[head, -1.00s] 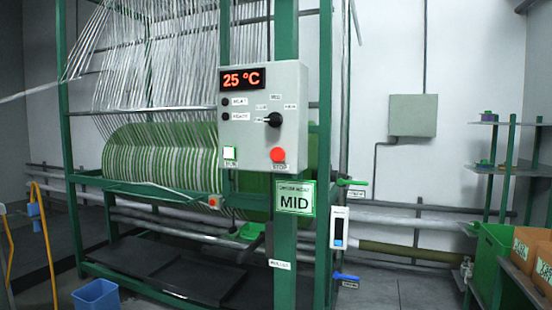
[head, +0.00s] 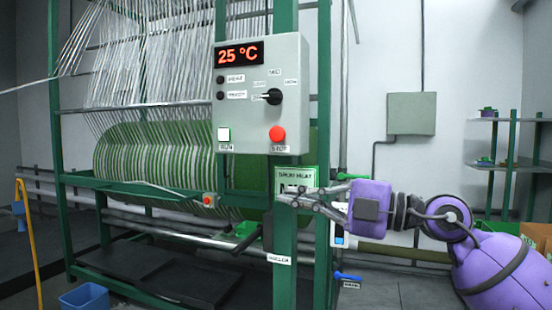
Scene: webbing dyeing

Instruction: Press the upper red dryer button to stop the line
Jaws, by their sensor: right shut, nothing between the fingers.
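The grey control box (head: 294,60) is mounted on the green frame post in the middle of the head view. Its display (head: 239,54) reads 25 °C. A smaller red button (head: 208,200) is on the green crossbar at lower left. My right gripper (head: 283,202) is shut and empty, pointing left, in front of the post below the box and apart from the STOP button. It partly hides the green sign (head: 296,174). My left gripper is not in view.
A green-and-white striped webbing roll (head: 150,155) lies behind the frame. A green handle (head: 348,177) and a blue handle (head: 347,277) stick out right of the post. A blue bin (head: 85,298) stands on the floor at lower left. Shelves (head: 510,120) stand at right.

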